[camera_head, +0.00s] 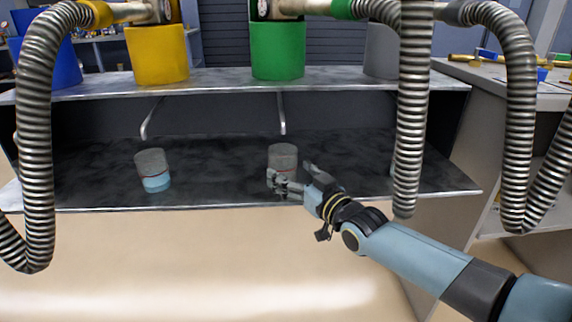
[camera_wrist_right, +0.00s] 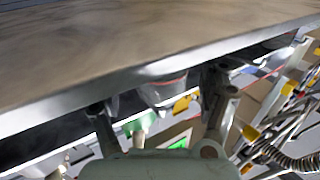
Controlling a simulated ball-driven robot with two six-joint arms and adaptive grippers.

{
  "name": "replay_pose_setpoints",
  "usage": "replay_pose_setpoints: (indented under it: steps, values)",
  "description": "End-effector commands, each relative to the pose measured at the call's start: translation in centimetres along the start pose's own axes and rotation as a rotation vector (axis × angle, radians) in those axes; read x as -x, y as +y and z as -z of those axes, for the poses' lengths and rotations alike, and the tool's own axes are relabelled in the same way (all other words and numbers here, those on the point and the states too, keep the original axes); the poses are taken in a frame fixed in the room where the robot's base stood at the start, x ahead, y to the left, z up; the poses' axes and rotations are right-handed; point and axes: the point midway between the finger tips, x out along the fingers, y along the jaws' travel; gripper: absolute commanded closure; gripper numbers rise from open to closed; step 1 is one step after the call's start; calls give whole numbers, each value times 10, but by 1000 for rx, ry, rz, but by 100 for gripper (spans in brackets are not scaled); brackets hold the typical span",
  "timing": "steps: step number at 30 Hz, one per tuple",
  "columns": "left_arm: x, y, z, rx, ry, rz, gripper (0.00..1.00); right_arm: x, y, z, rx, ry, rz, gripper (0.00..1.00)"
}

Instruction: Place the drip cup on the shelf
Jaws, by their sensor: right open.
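A clear grey cup with a red line (camera_head: 283,155), probably the drip cup, stands upright on the dark lower shelf (camera_head: 220,160), near the middle of its front part. My right gripper (camera_head: 290,177) is open at this cup, with one finger across its lower front and the other to its right. In the right wrist view the cup (camera_wrist_right: 163,92) shows between the spread fingers, just below the shelf's metal edge (camera_wrist_right: 150,72) in the picture. I cannot tell whether the fingers touch it. Its base is partly hidden. My left gripper is not in view.
A similar cup with blue liquid (camera_head: 153,172) stands on the lower shelf at left. Another is mostly hidden behind the right hose (camera_head: 413,120). The upper shelf (camera_head: 215,80) holds yellow (camera_head: 157,55), green (camera_head: 277,50) and grey (camera_head: 381,52) containers. Hoses hang in front at both sides.

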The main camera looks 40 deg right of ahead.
Motion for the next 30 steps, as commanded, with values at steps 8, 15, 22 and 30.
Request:
replay_pose_setpoints:
  steps: [8,15,22,30]
  values:
    - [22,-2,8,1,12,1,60,63,0,3,0,0,1,21]
    - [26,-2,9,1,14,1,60,88,0,2,0,2,0,21]
    - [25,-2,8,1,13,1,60,102,3,-37,9,-93,-11,21]
    - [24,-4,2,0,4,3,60,240,0,-251,46,-701,-51,21]
